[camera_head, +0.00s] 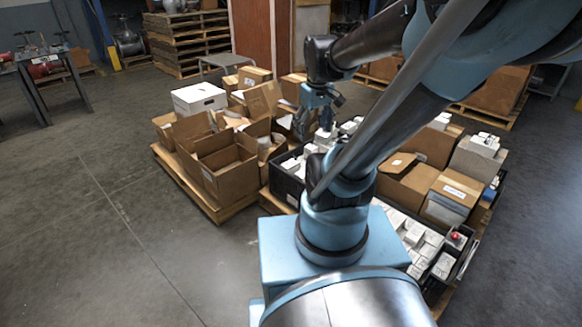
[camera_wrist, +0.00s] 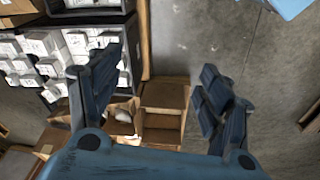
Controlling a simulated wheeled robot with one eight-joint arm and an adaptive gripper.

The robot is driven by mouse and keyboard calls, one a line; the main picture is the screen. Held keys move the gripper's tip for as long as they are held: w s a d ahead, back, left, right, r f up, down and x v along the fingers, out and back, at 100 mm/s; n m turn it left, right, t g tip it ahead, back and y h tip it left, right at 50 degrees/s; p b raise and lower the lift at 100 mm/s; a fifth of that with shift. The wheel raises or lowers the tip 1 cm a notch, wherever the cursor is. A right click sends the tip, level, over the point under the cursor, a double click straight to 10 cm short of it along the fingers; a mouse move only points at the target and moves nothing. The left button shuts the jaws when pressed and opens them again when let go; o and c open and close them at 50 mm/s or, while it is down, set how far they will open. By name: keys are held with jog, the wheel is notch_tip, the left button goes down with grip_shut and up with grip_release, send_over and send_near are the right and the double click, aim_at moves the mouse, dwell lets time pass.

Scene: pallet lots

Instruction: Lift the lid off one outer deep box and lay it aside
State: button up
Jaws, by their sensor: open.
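My gripper (camera_wrist: 160,80) is open and empty in the wrist view, its two dark fingers spread wide. An open brown cardboard box (camera_wrist: 163,95) shows between and beyond the fingers, apart from them. In the head view my gripper (camera_head: 312,112) hangs over the middle of the loaded pallets, partly lost among boxes and arm. A white box (camera_head: 200,98) with a closed top stands at the back of the left pallet. A deep open brown box (camera_head: 222,170) stands at that pallet's front corner. I cannot tell which box the task means; my arm hides part of the load.
Black crates (camera_head: 286,184) of small white cartons stand right of the left pallet (camera_head: 196,197). More cartons (camera_head: 455,194) fill the right side. Stacked pallets (camera_head: 188,42) and a small grey table (camera_head: 228,61) are behind. The floor (camera_head: 90,220) at the left is clear.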

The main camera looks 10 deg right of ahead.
jog(key=w+r+n, duration=0.2)
jog(key=w+n, duration=0.3)
jog(key=w, duration=0.9)
jog(key=n+g, duration=0.2)
jog(key=n, duration=1.4)
send_over(290, 163)
notch_tip(290, 163, down, 31)
notch_tip(290, 163, down, 17)
jog(key=shift+s+r, duration=0.1)
jog(key=c, duration=0.9)
